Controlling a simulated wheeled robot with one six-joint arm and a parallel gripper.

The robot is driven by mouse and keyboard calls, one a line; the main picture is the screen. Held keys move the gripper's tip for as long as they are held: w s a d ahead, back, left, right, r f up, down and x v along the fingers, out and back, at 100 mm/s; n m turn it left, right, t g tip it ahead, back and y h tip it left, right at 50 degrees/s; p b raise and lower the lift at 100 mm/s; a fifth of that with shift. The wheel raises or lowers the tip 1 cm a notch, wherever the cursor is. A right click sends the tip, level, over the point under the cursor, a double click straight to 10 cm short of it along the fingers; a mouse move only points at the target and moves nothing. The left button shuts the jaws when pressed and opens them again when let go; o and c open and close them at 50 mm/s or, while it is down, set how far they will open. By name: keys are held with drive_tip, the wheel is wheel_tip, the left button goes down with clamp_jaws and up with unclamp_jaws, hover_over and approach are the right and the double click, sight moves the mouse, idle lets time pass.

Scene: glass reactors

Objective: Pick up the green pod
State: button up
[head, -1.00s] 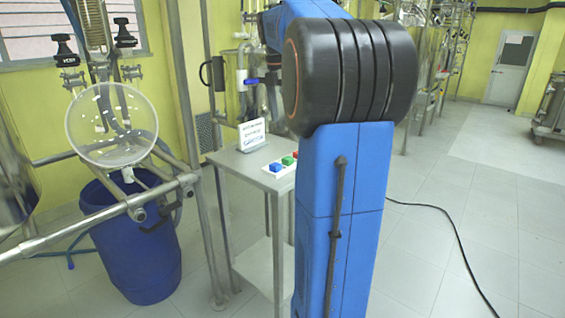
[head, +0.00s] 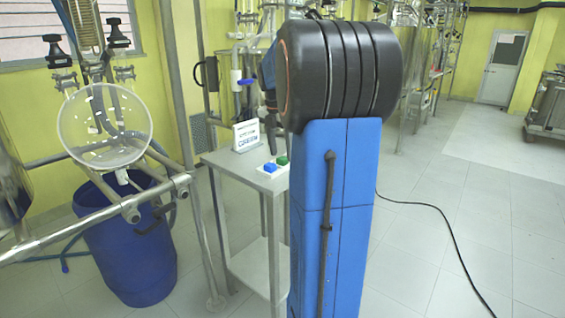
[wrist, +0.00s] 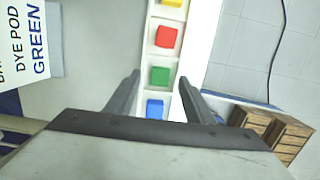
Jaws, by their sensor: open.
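The green pod (wrist: 159,76) is a small green cube in a white strip tray (wrist: 146,107), between a red pod (wrist: 165,37) and a blue pod (wrist: 155,108). The green pod also shows in the head view (head: 282,160), on the small metal table. My gripper (wrist: 158,80) is open in the wrist view, with one finger on each side of the tray near the green and blue pods. The fingers appear above the tray, and nothing is held. In the head view my arm hides part of the table and the gripper is hard to make out.
A white sign (wrist: 27,45) reading "DYE POD GREEN" stands beside the tray. A yellow pod (wrist: 172,3) is at the tray's far end. Wooden crates (wrist: 285,132) are on the floor at right. A glass vessel (head: 105,127) and blue barrel (head: 125,245) stand left of the table (head: 230,163).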

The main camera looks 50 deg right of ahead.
drive_tip(key=shift+d+f, duration=0.1)
drive_tip(key=shift+f, duration=0.75)
drive_tip(key=shift+s+f, duration=0.1)
drive_tip(key=shift+f, duration=0.05)
drive_tip(key=c, duration=1.1)
wheel_tip(320, 180, up, 10)
drive_tip(key=shift+r, duration=0.2)
